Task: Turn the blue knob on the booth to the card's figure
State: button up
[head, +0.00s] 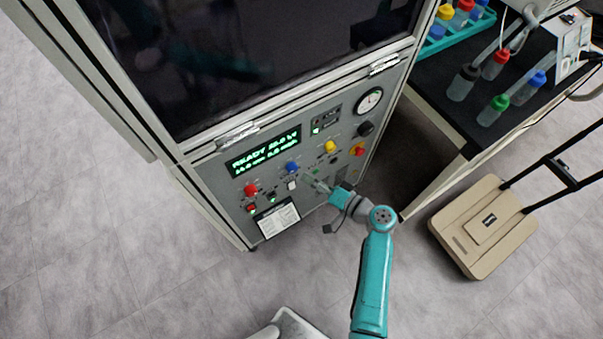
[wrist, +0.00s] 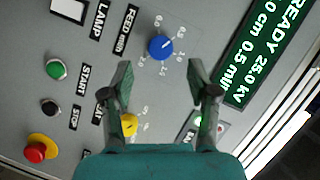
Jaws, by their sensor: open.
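In the head view my gripper (head: 318,186) is close to the panel, right of and below the knob. The card (head: 277,219) is on the lower panel; its figure is too small to read.
A red knob (head: 250,190), a yellow knob (head: 329,146) and a black knob (head: 365,129) share the panel. The green display (head: 264,152) reads READY 25.0 kV. A round gauge (head: 370,100) is at upper right. A bench with bottles (head: 495,110) and a beige cart (head: 483,225) stand right.

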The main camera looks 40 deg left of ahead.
jog(key=d+r, duration=0.1)
jog(key=d, duration=0.5)
jog(key=shift+s, duration=0.15)
jog(key=shift+d, duration=0.1)
jog(key=s+d+f+m+t+h, duration=0.45)
jog(key=s+d+f, duration=0.25)
jog(key=d+f, duration=0.25)
jog(key=s+d+m+t+h, duration=0.1)
jog(key=s+d+t+h, duration=0.4)
jog(key=s+d, duration=0.6)
jog(key=s+d+r+t+h, duration=0.2)
jog(key=s+d+r+h, duration=0.4)
jog(key=d+r, duration=0.45)
jog(key=s+r+t, duration=0.1)
jog(key=s+r, duration=0.2)
jog(key=r, duration=0.4)
jog(key=s+d+r+n+t, duration=0.1)
jog(key=s+r, duration=0.2)
jog(key=r, duration=0.5)
jog(key=shift+s+d+r+t, duration=0.2)
jog(key=shift+s+t, duration=0.05)
jog(key=shift+t, duration=0.1)
